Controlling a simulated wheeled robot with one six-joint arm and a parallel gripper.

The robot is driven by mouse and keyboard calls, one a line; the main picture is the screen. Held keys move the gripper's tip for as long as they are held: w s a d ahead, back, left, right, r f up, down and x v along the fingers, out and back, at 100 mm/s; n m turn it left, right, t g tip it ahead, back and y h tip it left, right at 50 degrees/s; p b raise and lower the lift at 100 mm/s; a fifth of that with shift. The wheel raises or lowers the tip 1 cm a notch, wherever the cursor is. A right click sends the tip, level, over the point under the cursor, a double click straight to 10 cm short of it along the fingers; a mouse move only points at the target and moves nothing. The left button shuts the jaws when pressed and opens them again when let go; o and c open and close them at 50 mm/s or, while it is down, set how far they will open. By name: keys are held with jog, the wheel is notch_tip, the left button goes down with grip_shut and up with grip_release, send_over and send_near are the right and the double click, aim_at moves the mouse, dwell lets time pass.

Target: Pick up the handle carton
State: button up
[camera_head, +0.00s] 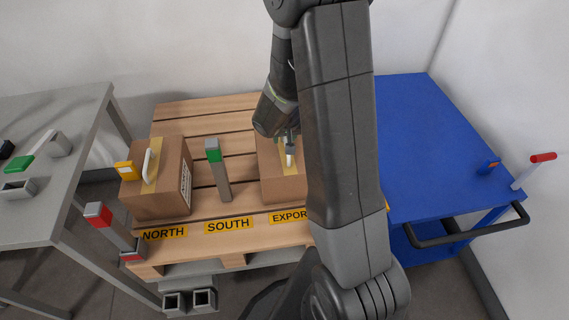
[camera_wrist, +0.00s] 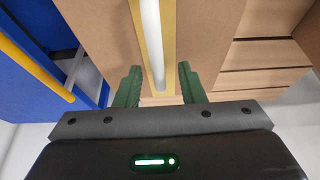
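A brown carton (camera_head: 283,184) with a yellow strip and a white handle (camera_head: 290,157) stands on the wooden pallet behind the EXPORT label, partly hidden by my arm. My gripper (camera_head: 290,140) is above this carton. In the wrist view, my gripper (camera_wrist: 157,78) is open, with its green fingers apart on either side of the white handle (camera_wrist: 151,35). Neither finger visibly touches the handle. A second brown carton (camera_head: 167,195) with a white handle stands at the left of the pallet, behind the NORTH label.
A grey post with a green top (camera_head: 220,176) stands between the cartons on the pallet (camera_head: 180,111). A blue cart (camera_head: 430,135) is at the right, with a red-capped lever (camera_head: 543,158). A grey table (camera_head: 60,107) is at the left. The pallet's back is clear.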

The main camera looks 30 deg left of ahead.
jog(key=shift+w+a+f, duration=0.1)
jog(key=shift+w+f, duration=0.05)
jog(key=shift+f, duration=0.25)
jog(key=shift+c, duration=0.3)
grip_shut()
dwell(0.8)
jog(key=shift+r, duration=0.1)
